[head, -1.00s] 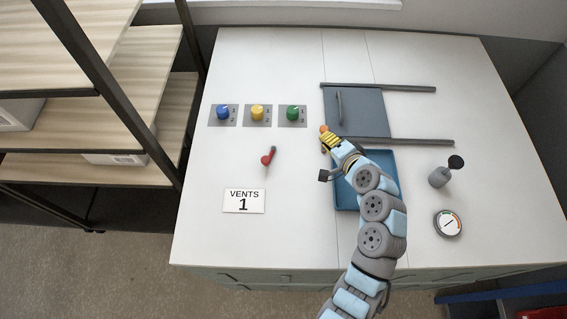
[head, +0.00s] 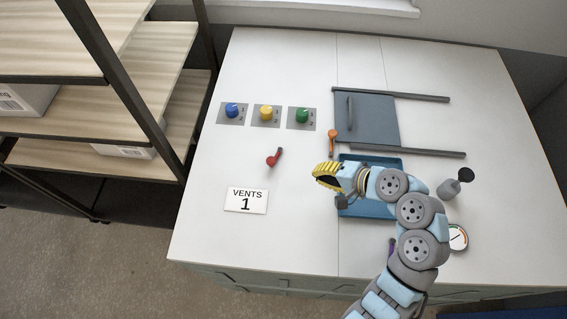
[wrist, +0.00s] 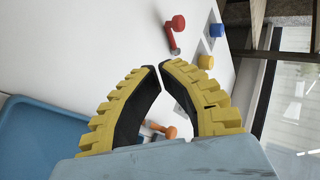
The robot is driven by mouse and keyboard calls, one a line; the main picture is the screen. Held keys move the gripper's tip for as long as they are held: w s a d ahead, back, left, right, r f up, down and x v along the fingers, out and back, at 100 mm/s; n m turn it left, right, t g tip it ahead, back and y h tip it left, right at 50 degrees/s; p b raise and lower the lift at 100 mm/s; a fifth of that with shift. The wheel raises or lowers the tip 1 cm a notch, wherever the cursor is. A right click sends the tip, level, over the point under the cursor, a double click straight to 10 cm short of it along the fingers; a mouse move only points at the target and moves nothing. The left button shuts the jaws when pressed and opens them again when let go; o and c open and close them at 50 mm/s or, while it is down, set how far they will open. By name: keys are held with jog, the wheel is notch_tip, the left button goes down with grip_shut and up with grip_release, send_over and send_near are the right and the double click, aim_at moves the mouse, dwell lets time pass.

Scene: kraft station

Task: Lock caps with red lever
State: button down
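The red lever (head: 273,160) stands on the white table, its red knob at the lower left and its dark end at the upper right. It also shows at the top of the wrist view (wrist: 173,38). My gripper (head: 318,178) is to the right of the red lever and a little below it, apart from it. In the wrist view its yellow, black-lined fingers (wrist: 159,67) curve together with the tips almost meeting, and nothing is held. Blue (head: 232,110), yellow (head: 266,112) and green (head: 302,115) knobs sit on grey plates above the lever. No separate caps are identifiable.
An orange lever (head: 333,138) stands above my gripper, beside a sliding grey panel (head: 370,120) on rails. A blue tray (head: 350,208) lies under my arm. A "VENTS 1" sign (head: 246,200) is below the red lever. A grey joystick-like piece (head: 449,189) and gauge (head: 458,237) are at right.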

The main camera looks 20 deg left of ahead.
jog(key=shift+a+f, duration=0.1)
jog(key=p, duration=0.2)
send_near(276, 156)
jog(key=s+a+f, duration=0.2)
jog(key=f, duration=0.1)
jog(key=shift+a, duration=0.2)
jog(key=shift+w+a+f, duration=0.1)
jog(key=shift+a+f, duration=0.05)
jog(key=shift+a, duration=0.75)
jog(key=shift+p, duration=0.4)
jog(key=shift+a+m+t, duration=0.15)
jog(key=shift+m+t, duration=0.25)
